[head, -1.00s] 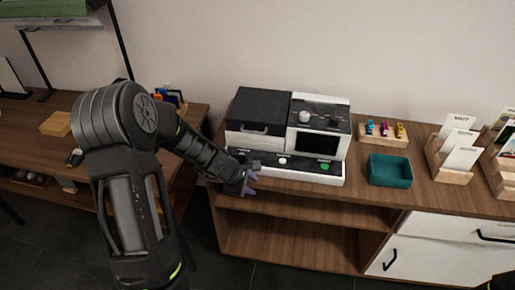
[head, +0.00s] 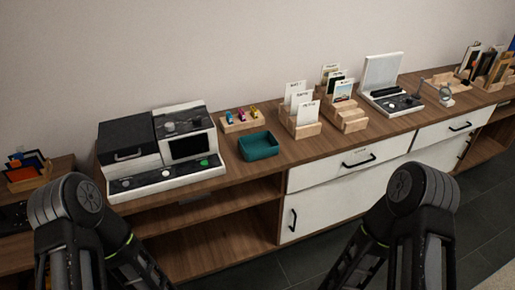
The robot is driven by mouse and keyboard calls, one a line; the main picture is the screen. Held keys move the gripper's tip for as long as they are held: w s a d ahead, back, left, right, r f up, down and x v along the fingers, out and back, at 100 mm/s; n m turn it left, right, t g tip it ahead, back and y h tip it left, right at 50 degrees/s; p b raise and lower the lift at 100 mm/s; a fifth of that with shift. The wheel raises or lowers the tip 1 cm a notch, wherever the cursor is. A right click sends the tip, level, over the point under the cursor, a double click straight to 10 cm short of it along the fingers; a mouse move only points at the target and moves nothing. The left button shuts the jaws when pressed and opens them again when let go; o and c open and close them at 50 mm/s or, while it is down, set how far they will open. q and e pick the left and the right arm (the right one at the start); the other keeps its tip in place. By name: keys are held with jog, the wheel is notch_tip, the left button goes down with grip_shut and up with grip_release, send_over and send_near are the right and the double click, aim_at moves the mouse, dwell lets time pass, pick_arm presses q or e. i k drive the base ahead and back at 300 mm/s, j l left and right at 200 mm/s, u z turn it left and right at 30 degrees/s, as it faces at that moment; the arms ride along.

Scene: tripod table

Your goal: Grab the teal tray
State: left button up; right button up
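The teal tray (head: 259,153) is a small open box with rounded corners. It sits on the wooden counter (head: 222,183) near the front edge, to the right of a black and white machine. It looks empty. Both of my arms show at the bottom of the head view, the left one at the lower left and the right one at the lower right. Both grippers are outside the frame, and neither arm is near the tray.
The black and white machine (head: 187,147) stands left of the tray. A wooden block with small colored items (head: 241,120) is behind it. Wooden card holders (head: 302,127) stand to the right. White drawers (head: 349,163) and open shelves are below the counter.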

aim_at(255, 146)
jog(key=i+j, duration=0.7)
jog(key=i, duration=0.2)
jog(key=z, duration=1.8)
